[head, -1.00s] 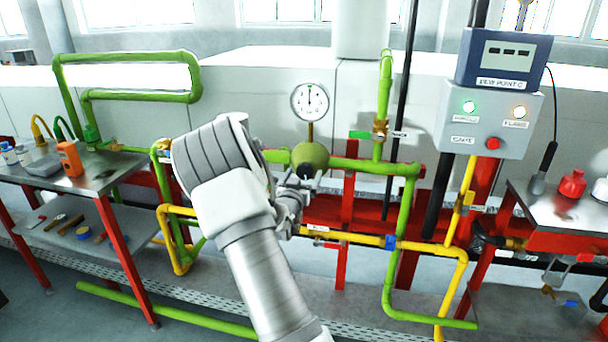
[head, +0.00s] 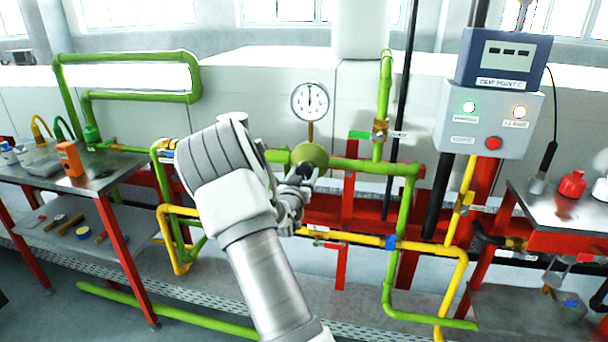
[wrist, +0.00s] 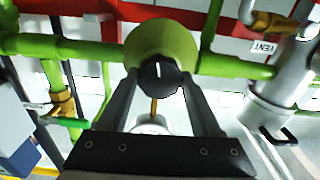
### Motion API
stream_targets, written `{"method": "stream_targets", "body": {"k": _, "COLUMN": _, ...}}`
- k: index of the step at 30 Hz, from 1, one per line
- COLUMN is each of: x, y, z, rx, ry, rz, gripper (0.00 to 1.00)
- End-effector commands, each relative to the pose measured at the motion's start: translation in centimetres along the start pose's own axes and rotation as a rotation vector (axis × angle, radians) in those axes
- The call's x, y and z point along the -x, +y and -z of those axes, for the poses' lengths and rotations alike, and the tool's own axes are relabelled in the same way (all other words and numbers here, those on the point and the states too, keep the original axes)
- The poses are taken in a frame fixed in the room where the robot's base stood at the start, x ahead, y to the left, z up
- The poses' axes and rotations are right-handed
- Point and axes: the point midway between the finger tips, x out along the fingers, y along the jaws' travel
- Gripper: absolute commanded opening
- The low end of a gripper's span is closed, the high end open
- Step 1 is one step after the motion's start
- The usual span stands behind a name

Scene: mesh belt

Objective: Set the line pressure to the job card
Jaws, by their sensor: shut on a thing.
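The line pressure regulator is a round olive-green body (head: 311,155) on the green pipe, with a white dial gauge (head: 310,101) above it. The gauge's dark needle points about straight up; its numbers are too small to read. In the wrist view the regulator's black knob (wrist: 160,79) with a white mark faces me in front of the green body (wrist: 158,42). My gripper (wrist: 161,84) has one finger on each side of the knob and is shut on it. In the head view my gripper (head: 302,176) partly covers the knob. I cannot make out a job card.
A grey control box (head: 488,120) with lit lamps and a red button stands right. A vertical green pipe (head: 385,90) with a brass valve stands right of the gauge. Yellow pipes (head: 350,238) run below. Steel benches (head: 95,170) flank the line.

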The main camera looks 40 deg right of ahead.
Motion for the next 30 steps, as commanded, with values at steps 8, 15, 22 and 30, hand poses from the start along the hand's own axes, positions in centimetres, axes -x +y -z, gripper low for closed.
{"method": "stream_targets", "body": {"k": 8, "x": 0.03, "y": -0.09, "z": -0.30, "rx": 0.174, "ry": 0.002, "rz": 0.001, "gripper": 0.10}}
{"method": "stream_targets", "body": {"k": 15, "x": 0.03, "y": -0.11, "z": -0.13, "rx": 0.386, "ry": 0.000, "rz": 0.001, "gripper": 0.10}}
{"method": "stream_targets", "body": {"k": 22, "x": 0.00, "y": 0.01, "z": -0.03, "rx": 0.433, "ry": -0.001, "rz": -0.001, "gripper": 0.10}}
{"method": "stream_targets", "body": {"k": 30, "x": 0.00, "y": 0.00, "z": -0.03, "rx": 0.430, "ry": -0.001, "rz": 0.000, "gripper": 0.82}}
